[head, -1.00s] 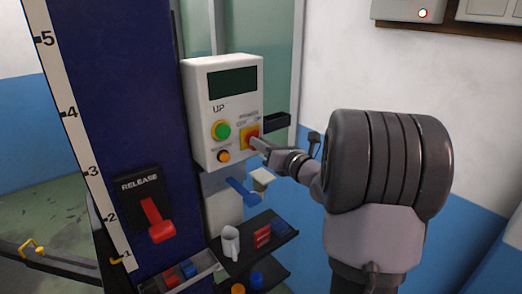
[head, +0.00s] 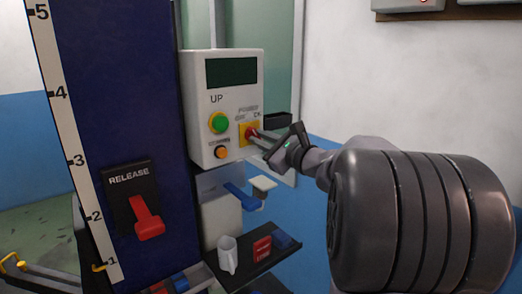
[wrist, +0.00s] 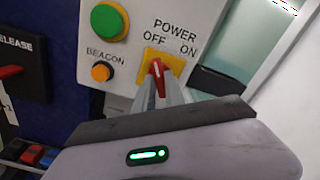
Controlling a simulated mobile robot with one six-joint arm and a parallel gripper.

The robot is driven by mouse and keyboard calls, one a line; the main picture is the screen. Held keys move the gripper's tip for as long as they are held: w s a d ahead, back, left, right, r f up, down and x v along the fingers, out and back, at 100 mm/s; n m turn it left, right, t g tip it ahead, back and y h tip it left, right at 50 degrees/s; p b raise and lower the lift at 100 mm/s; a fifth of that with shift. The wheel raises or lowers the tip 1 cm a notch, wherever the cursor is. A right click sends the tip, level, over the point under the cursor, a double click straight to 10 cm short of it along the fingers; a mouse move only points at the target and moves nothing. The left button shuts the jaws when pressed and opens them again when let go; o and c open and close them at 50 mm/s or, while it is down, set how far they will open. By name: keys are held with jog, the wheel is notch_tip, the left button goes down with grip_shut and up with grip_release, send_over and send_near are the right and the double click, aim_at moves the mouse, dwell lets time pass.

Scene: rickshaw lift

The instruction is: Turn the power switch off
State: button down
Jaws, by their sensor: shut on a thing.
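The power switch (wrist: 157,80) is a red knob on a yellow plate (head: 245,127), low on the right of the white control box (head: 231,85). In the wrist view the labels OFF and ON stand above it, and the knob stands nearly upright with its top leaning slightly left. My gripper (head: 258,136) reaches it from the right. In the wrist view its fingers (wrist: 162,92) are shut on the red knob and hide its lower part.
Left of the switch are a green UP button (head: 219,123) and an orange beacon button (head: 222,152). A red release lever (head: 148,218) sits on the blue column. Below the box are a blue lever (head: 241,196) and a shelf (head: 238,268) with a white mug (head: 228,254).

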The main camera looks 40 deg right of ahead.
jog(key=shift+f+n+b, duration=0.15)
jog(key=shift+n+b, duration=0.45)
jog(key=shift+b, duration=0.05)
jog(key=c, duration=1.4)
grip_release()
jog(key=shift+s, duration=0.1)
jog(key=s+p, duration=0.2)
jog(key=s, duration=1.5)
jog(key=shift+s, duration=0.15)
